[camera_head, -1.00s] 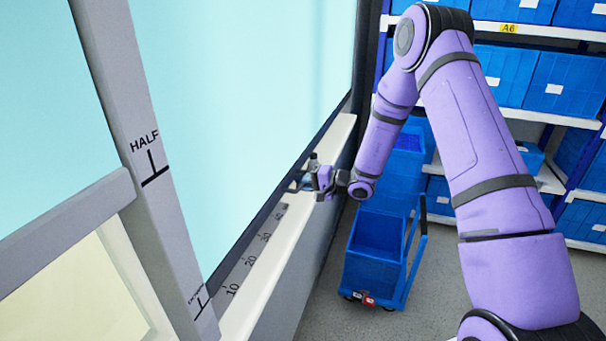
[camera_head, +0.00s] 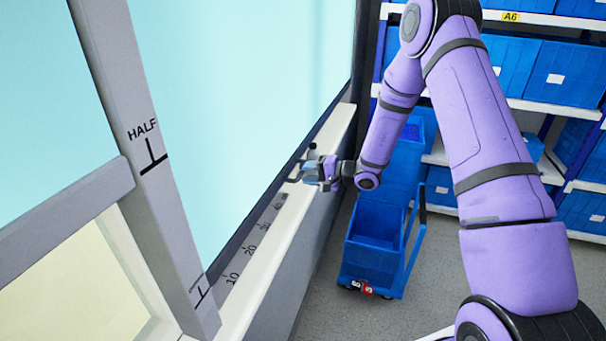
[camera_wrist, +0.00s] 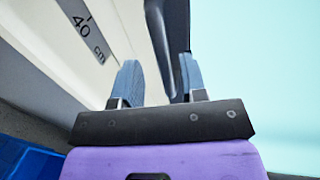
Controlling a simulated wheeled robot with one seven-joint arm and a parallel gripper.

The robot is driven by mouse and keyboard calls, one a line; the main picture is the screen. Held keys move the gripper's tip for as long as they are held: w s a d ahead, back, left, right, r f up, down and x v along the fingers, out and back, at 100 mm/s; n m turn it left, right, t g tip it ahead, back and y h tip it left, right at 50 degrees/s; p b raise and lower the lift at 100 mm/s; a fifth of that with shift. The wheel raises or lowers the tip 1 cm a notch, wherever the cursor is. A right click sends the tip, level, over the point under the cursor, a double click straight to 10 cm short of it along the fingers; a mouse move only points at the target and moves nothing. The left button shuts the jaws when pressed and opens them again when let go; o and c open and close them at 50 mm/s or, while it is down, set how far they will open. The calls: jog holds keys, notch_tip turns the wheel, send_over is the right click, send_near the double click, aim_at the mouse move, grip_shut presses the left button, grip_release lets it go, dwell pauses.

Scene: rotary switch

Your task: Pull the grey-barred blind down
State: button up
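A grey bar (camera_head: 65,212) crosses the window at the far left, with pale cyan above it and a cream panel (camera_head: 75,285) below. It meets the post (camera_head: 150,190) just under the HALF mark. The larger cyan pane (camera_head: 250,90) right of the post has a dark lower edge along the sill. My gripper (camera_head: 309,172) is low over the sill, near a small dark handle-like part. In the wrist view its two blue-grey fingers (camera_wrist: 160,78) are apart, and a dark handle-like part (camera_wrist: 158,38) shows between and beyond them. I cannot tell whether they touch it.
The white sill (camera_head: 262,285) carries a centimetre scale; its 40 cm mark also shows in the wrist view (camera_wrist: 82,28). A blue cart (camera_head: 372,262) stands on the floor beside the sill. Shelves with blue bins (camera_head: 565,80) fill the back right.

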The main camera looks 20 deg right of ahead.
jog(key=v, duration=0.9)
jog(key=shift+a, duration=0.1)
jog(key=s+a+r+n+g+h, duration=0.1)
jog(key=s+a+r+n+g, duration=0.25)
jog(key=s+r, duration=0.5)
jog(key=s+a+r+n+g+h, duration=0.1)
jog(key=s+a+r+n+g, duration=0.2)
jog(key=s+a+r+g, duration=0.5)
jog(key=s+d+r+t+h, duration=0.4)
jog(key=s+d+r+h, duration=0.1)
jog(key=s, duration=0.5)
jog(key=s+d+r+t+h, duration=0.3)
jog(key=s+d+r+h, duration=0.2)
jog(key=s+r, duration=0.2)
jog(key=shift+s+n+t+h, duration=0.35)
jog(key=shift+s+h, duration=0.05)
jog(key=shift+s, duration=0.95)
jog(key=shift+r, duration=0.1)
